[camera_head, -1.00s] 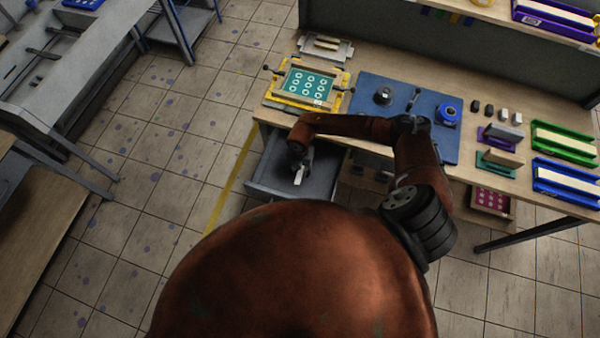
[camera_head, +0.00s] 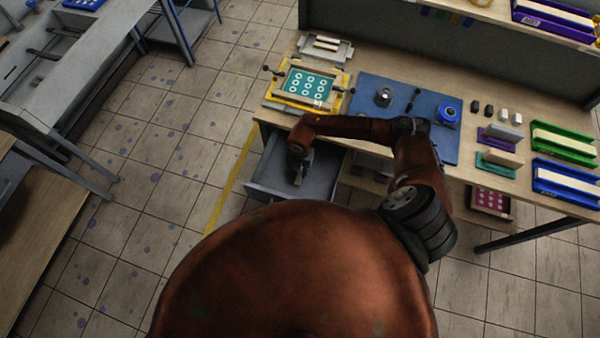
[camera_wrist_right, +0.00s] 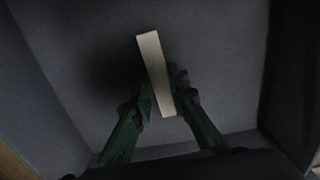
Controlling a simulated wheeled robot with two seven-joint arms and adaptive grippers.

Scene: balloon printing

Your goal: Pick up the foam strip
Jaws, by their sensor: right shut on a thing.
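The foam strip (camera_wrist_right: 152,62) is a pale, narrow bar in the right wrist view. It lies at a slight slant between the fingers of my right gripper (camera_wrist_right: 162,92), which are shut on it. Its upper part sticks out beyond the fingertips. In the head view my right gripper (camera_head: 298,174) reaches down into the open grey drawer (camera_head: 325,180), and the strip is hardly visible there. Whether the strip touches the drawer floor I cannot tell. My left gripper is not in view.
The drawer walls stand close around my right gripper. Green (camera_head: 560,142) and blue (camera_head: 562,180) trays stand at the right.

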